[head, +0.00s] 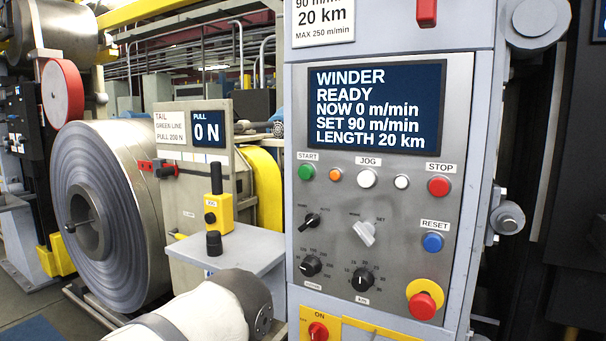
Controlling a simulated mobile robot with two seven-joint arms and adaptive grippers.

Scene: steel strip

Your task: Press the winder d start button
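The winder control panel (345,230) fills the right middle of the head view, with a screen (375,107) reading WINDER READY, NOW 0 m/min, SET 90 m/min, LENGTH 20 km. No letter D is readable on it. The green start button (306,172) sits at the panel's upper left under a START label, clear of any cover. An orange light, white JOG buttons and a red STOP button (439,186) are in the same row. Neither gripper is in view, so their distance from the button is hidden.
A blue RESET button (432,242), knobs and a red emergency stop (422,306) on yellow lie lower on the panel. A grey shelf (235,250) with a yellow pendant (218,210) juts out left. A large steel coil (125,190) stands further left.

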